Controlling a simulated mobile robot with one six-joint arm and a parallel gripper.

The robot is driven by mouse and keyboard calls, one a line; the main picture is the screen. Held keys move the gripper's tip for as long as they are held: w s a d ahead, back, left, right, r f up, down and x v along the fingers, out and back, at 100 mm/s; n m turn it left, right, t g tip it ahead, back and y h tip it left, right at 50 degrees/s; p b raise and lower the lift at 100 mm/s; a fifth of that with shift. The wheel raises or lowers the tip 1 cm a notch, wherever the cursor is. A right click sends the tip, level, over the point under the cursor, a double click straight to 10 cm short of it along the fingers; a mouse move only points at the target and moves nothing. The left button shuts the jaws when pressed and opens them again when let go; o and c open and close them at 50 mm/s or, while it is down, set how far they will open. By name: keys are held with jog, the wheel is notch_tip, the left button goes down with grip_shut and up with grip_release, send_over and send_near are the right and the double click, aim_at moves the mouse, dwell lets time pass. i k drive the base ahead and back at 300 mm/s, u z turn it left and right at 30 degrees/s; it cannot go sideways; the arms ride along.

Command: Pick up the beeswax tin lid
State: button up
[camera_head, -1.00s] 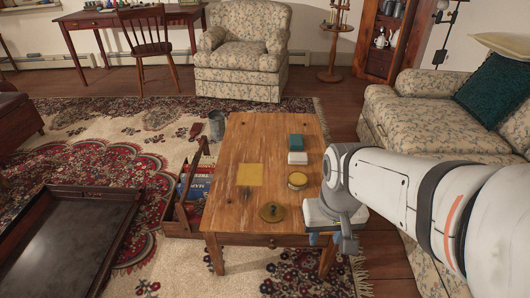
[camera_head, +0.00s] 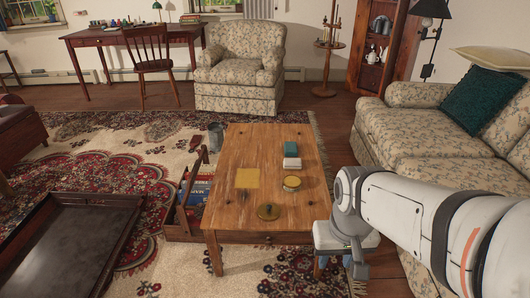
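A round, yellowish tin (camera_head: 291,183) stands on the right side of the wooden table (camera_head: 225,212); its top appears to be the lid. A flat brass-coloured disc with a raised centre (camera_head: 269,212) lies near the table's front edge. I cannot tell for certain which is the beeswax tin lid. My gripper (camera_head: 335,262) hangs at the table's front right corner, to the right of the disc and nearer the camera than the tin. It appears to touch neither. Its fingertips are small and partly hidden, so I cannot tell whether they are apart.
A yellow cloth (camera_head: 247,178), a teal box (camera_head: 291,149) and a white box (camera_head: 292,163) are on the table. A wooden carrier with books (camera_head: 186,232) stands left of it. A dark tray (camera_head: 62,245) is at the far left. A floral sofa (camera_head: 425,130) is on the right.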

aim_at(268, 212)
jog(key=i, duration=1)
